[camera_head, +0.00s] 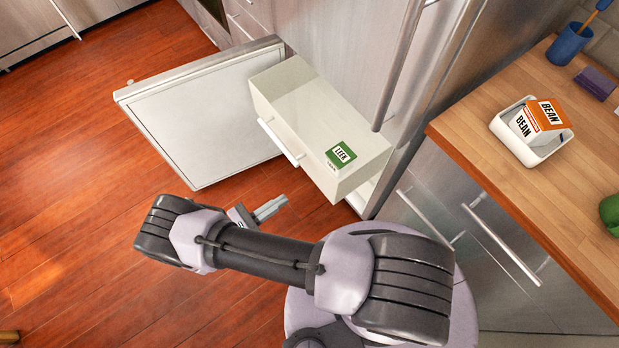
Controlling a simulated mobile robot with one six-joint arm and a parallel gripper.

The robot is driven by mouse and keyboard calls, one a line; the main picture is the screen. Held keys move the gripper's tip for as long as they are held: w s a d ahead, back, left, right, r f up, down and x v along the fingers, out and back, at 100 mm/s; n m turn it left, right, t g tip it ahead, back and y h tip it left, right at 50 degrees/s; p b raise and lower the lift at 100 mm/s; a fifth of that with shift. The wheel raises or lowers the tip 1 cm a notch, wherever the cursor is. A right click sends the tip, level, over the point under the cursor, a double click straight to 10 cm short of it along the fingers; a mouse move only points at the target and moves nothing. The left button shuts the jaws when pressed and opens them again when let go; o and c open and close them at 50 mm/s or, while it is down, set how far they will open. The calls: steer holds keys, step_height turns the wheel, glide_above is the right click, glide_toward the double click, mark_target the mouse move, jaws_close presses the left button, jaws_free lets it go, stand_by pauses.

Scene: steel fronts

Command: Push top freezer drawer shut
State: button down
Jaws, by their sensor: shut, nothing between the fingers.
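The top freezer drawer (320,126) is a white bin standing pulled out of the lower compartment of the steel fridge. Its white bar handle (281,143) runs along its front. A green and white box marked LEEK (341,155) sits in the drawer at its right end. The freezer door (205,118) is swung open to the left. My gripper (270,208) is shut and empty, in front of and below the drawer in the picture, apart from it. My arm spans the lower middle.
Steel drawers with bar handles are below.

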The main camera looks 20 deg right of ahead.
mark_target(327, 171)
steer(key=b+x, duration=0.2)
steer(key=x, duration=1.1)
steer(key=shift+w+d, duration=0.1)
steer(key=shift+d, duration=0.25)
